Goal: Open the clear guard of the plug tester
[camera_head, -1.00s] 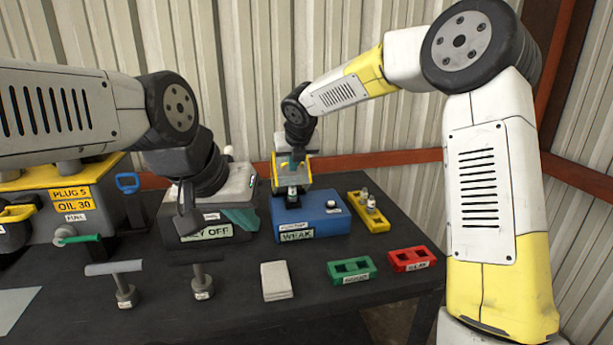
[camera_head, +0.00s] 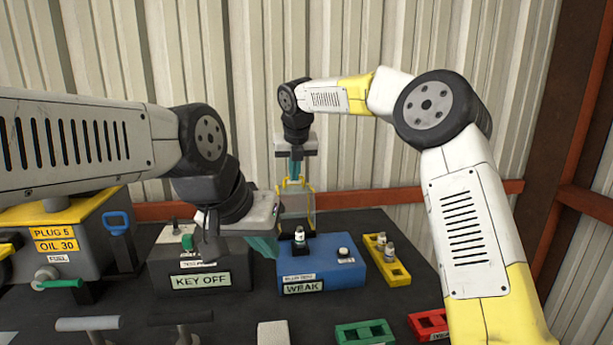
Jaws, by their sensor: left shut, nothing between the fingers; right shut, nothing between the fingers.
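The plug tester is a blue box (camera_head: 335,274) with a "WEAK" display, in the middle of the table. Its clear guard (camera_head: 297,203), with a yellow frame and handle, stands upright at the box's back. A small spark plug (camera_head: 300,237) stands in front of the guard, uncovered. My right gripper (camera_head: 295,178) is shut and empty at the top of the guard, by its handle; I cannot tell whether they touch. My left gripper (camera_head: 266,245) is shut and empty, its teal fingers just left of the tester, in front of part of the key box.
The "KEY OFF" box (camera_head: 200,281) stands left of the tester, and a grey engine unit (camera_head: 60,245) further left. A yellow plug tray (camera_head: 395,270) is on the right. Green (camera_head: 365,333) and red (camera_head: 428,322) trays and a grey block (camera_head: 273,335) lie in front.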

